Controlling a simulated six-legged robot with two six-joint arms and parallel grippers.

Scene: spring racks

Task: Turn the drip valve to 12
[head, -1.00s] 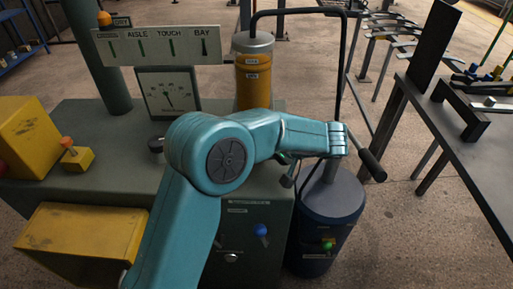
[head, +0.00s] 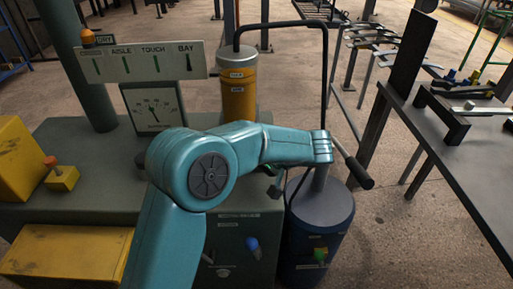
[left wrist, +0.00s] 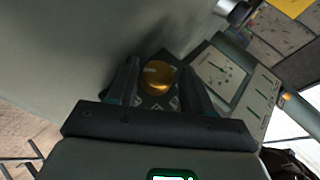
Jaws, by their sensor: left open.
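In the left wrist view a round brass-yellow knob (left wrist: 157,75) sits on a dark plate with small white marks around it. I cannot read the marks or tell the knob's setting. My left gripper (left wrist: 158,88) is open, with one dark finger on each side of the knob. I cannot tell whether the fingers touch it. In the head view my teal left arm reaches over the green bench, and its gripper is hidden behind the arm. No readable label marks the drip valve. My right gripper is in neither view.
A gauge (head: 154,107) and a sign board (head: 140,63) stand behind my arm. An orange cylinder (head: 238,88) stands right of them. A dark blue drum (head: 320,215) and black handle (head: 358,173) are close on the right. A blue knob (head: 252,243) is on the cabinet front.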

